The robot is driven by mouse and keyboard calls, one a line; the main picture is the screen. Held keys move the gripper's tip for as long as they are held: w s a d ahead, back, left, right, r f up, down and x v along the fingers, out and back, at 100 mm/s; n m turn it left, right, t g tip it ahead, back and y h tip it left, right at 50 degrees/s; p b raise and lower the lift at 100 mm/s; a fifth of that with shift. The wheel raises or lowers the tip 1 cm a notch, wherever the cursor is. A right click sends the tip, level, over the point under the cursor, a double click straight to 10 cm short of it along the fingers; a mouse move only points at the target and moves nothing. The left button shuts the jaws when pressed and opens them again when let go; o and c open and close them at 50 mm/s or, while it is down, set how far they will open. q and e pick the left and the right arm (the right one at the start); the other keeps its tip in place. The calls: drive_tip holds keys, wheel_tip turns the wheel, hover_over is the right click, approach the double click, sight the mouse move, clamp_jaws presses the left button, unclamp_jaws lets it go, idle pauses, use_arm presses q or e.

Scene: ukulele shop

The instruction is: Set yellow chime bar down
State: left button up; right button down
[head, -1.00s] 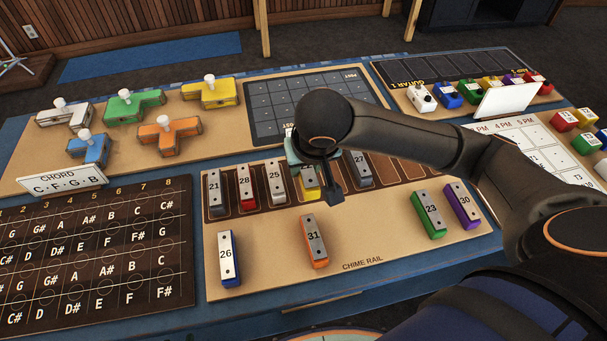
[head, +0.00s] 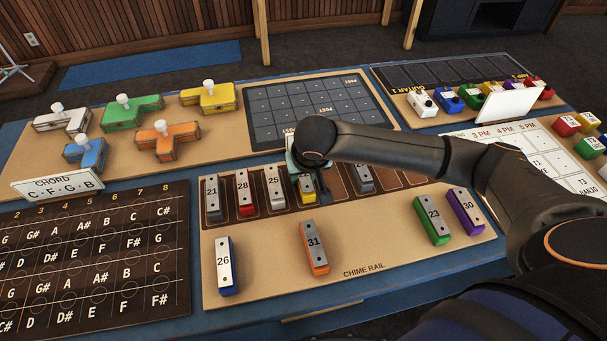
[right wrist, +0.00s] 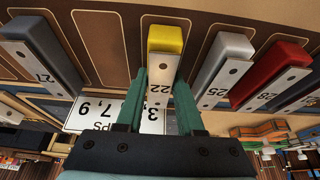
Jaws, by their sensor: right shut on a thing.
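The yellow chime bar (head: 308,192) stands in the row on the chime rail, just right of the white bar 25 (head: 275,187). In the right wrist view the yellow bar (right wrist: 165,38) shows a metal top plate marked 22. My right gripper (right wrist: 161,84) is shut on it, with one green finger on each side. In the head view my right gripper (head: 316,182) is mostly hidden by its own arm, which also covers part of the bar. Whether the bar's underside touches the rail cannot be told. My left gripper is not in view.
Grey bar 21 (head: 212,198) and red bar 28 (head: 244,193) stand farther left in the row; grey bar 27 (head: 362,177) stands to the right. Loose bars 26 (head: 226,264), 31 (head: 314,246), 23 (head: 432,218) and 30 (head: 465,210) stand on the board in front.

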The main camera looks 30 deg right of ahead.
drive_tip(key=shift+f, duration=0.1)
drive_tip(key=c, duration=0.5)
unclamp_jaws()
drive_tip(key=shift+c, duration=0.2)
drive_tip(key=p+v, duration=0.2)
drive_tip(key=v, duration=0.9)
drive_tip(key=shift+w, duration=0.1)
drive_tip(key=shift+s+r, duration=0.3)
drive_tip(key=shift+r, duration=0.35)
